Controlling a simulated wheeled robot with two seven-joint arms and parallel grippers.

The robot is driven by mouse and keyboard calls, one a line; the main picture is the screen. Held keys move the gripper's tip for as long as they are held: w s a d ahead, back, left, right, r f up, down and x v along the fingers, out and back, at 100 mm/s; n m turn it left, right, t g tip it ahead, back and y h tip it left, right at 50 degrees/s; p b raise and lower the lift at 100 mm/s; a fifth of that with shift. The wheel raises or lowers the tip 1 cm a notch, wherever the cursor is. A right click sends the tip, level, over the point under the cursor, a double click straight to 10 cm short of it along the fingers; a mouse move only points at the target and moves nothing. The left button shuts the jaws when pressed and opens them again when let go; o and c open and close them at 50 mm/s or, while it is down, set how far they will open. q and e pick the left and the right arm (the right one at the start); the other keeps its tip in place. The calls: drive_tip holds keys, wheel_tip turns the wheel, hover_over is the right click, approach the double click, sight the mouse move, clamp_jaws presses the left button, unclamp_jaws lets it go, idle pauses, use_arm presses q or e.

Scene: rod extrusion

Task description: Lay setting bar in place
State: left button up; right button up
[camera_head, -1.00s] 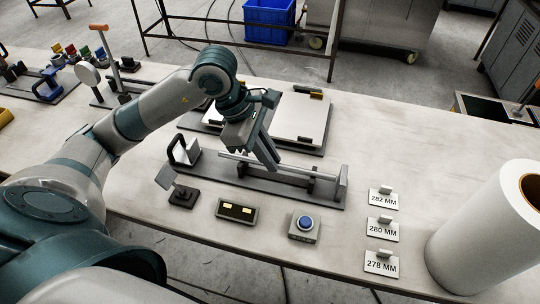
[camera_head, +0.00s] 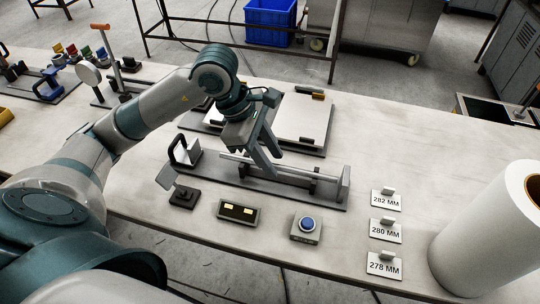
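The setting bar (camera_head: 295,173) is a thin grey rod. It lies lengthwise along the long dark fixture (camera_head: 325,199), appearing to rest on its supports, with an upright end plate at the right. My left gripper (camera_head: 275,165) comes down over the middle of the bar. Its two fingers are spread apart with a gap between them, and they hide a short part of the bar. Whether a finger still touches the bar I cannot tell. My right gripper is not in view.
Plates marked 282, 280 and 278 MM (camera_head: 385,232) and a large white roll (camera_head: 490,235) are at the right.

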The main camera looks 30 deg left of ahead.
use_arm(q)
drive_tip(key=shift+f, duration=0.15)
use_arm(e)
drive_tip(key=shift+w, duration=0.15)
